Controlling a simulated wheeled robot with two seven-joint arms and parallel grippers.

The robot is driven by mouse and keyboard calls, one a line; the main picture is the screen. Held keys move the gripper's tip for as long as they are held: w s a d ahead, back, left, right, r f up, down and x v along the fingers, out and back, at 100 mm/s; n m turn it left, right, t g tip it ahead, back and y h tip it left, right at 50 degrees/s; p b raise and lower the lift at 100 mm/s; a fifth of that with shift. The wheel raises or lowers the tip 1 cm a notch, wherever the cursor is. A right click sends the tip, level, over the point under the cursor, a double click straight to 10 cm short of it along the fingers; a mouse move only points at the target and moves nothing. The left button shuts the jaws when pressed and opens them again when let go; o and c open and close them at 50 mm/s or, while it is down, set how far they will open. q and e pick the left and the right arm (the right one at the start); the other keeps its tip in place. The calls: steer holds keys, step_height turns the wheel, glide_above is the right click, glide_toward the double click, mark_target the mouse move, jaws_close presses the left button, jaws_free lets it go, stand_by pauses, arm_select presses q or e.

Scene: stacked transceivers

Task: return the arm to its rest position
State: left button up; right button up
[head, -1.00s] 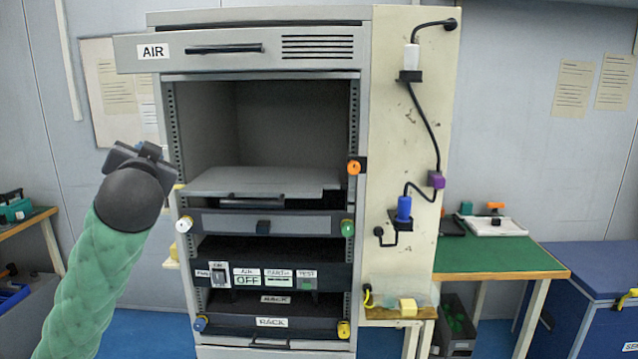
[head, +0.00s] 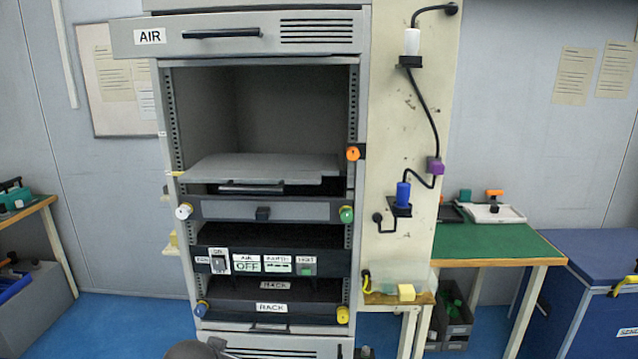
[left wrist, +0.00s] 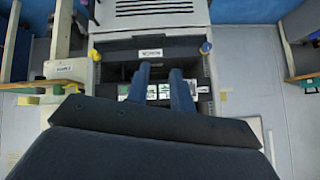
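My left arm shows only as a dark rounded part (head: 190,350) at the bottom edge of the head view, low in front of the rack. In the left wrist view my left gripper (left wrist: 160,78) has its two dark fingers apart, with nothing between them. It is clear of the rack front (left wrist: 151,54), which appears upside down beyond the fingertips. My right gripper is in neither view.
The grey rack (head: 262,210) stands ahead with its AIR drawer (head: 235,35) at the top. A panel with cabled plugs (head: 400,130) is on its right. A green-topped table (head: 490,243) and a blue chest (head: 595,260) stand further right. Another table (head: 25,212) is at left.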

arm_select(q)
steer(key=s+d+f+g, duration=0.2)
steer(key=s+f+g, duration=0.1)
steer(key=s+f, duration=0.9)
steer(key=s+d+f+n+g+h, duration=0.1)
steer(key=s+d+f+g, duration=0.2)
steer(key=s+f, duration=1)
steer(key=s+g, duration=0.1)
steer(key=s, duration=0.5)
steer(key=shift+d+f, duration=0.2)
steer(key=shift+f, duration=0.1)
